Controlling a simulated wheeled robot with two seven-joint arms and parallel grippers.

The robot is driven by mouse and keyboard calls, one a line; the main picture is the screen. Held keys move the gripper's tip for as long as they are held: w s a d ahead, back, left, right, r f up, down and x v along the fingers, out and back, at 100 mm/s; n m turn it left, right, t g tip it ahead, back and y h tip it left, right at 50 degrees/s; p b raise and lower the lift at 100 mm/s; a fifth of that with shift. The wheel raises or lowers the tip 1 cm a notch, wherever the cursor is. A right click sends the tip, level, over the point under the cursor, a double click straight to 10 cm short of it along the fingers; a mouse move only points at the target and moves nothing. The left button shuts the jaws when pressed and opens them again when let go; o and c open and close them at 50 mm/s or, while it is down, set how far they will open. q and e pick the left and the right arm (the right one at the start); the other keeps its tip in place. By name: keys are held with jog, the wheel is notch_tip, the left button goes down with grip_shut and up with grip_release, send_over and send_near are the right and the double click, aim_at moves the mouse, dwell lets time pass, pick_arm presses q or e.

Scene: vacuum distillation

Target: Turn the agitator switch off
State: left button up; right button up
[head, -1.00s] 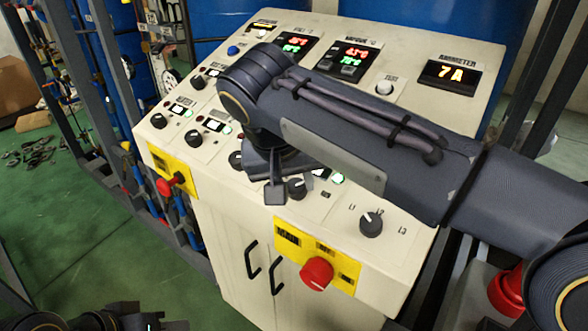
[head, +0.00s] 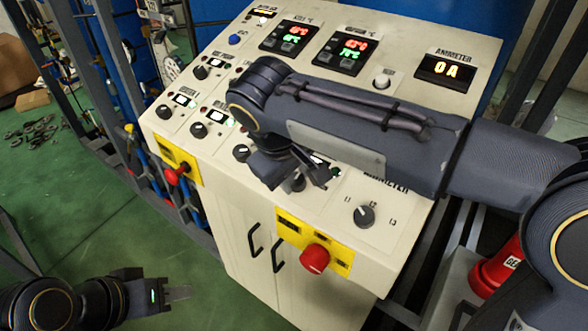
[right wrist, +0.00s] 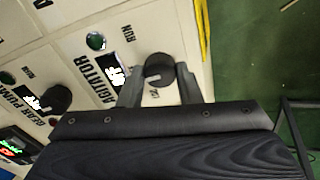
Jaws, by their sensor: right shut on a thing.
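The agitator switch (right wrist: 158,69) is a black round knob on the cream panel, beside the printed word AGITATOR in the right wrist view. My right gripper (right wrist: 159,86) is shut on this knob, one finger on each side. In the head view my right gripper (head: 308,184) is low over the panel's middle, and it and the arm hide most of the knob. The ammeter display (head: 446,71) reads 0 A. My left gripper (head: 180,293) is at the lower left, away from the panel; its finger gap is unclear.
A red emergency-style button (head: 315,259) sits on a yellow plate below the right gripper. The ammeter selector knob (head: 364,215) is to its right. A red switch (head: 176,174) is on the left yellow plate. Other black knobs line the panel.

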dwell(0.4)
jog(key=o, duration=1)
jog(key=shift+c, duration=0.2)
jog(key=v, duration=0.7)
jog(key=shift+s+r, duration=0.2)
jog(key=shift+r, duration=0.15)
jog(key=shift+a, duration=0.1)
